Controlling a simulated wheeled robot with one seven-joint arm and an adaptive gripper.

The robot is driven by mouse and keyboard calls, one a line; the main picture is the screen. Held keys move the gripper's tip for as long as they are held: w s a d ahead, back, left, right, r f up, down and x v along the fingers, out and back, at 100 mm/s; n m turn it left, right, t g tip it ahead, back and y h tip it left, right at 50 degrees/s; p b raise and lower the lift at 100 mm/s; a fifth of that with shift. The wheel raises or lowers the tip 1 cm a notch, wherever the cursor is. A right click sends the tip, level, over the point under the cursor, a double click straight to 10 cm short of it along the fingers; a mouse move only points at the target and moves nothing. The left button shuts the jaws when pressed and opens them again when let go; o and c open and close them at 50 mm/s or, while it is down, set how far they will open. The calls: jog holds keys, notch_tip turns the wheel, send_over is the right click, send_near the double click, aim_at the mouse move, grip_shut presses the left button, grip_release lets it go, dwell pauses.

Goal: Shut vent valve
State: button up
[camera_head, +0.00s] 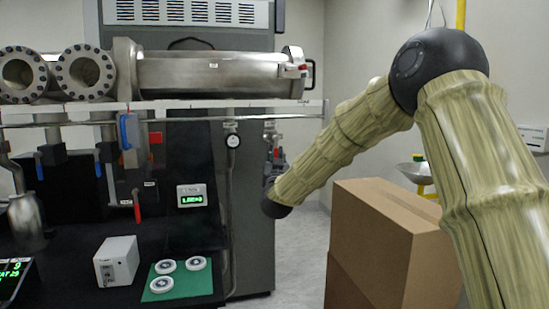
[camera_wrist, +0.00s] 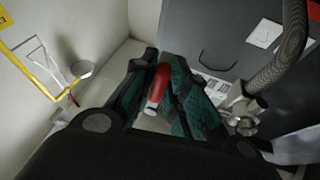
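In the wrist view a red valve handle (camera_wrist: 160,83) with a pale end lies between the two dark teal fingers of my gripper (camera_wrist: 166,72). The fingers stand apart with the handle between them. I cannot tell whether they press on it or only surround it. A metal valve fitting (camera_wrist: 241,112) shows just right of the fingers. In the head view my arm reaches in from the right to the far side of the black rack, and my fingers are not clear there. Another red lever (camera_head: 137,206) hangs below the bench's rail. No label naming the vent valve is readable.
A steel cylinder (camera_head: 215,75) lies on the rack shelf (camera_head: 250,106). Cardboard boxes (camera_head: 372,235) stand below my arm at the right. A braided hose (camera_wrist: 283,50) and grey cabinet (camera_wrist: 212,45) are close to my gripper. Green mat (camera_head: 190,287) holds white discs.

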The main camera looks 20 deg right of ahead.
jog(key=o, duration=0.4)
jog(key=shift+a, duration=0.35)
jog(key=shift+d, duration=0.1)
jog(key=v, duration=1.2)
jog(key=shift+f, duration=0.1)
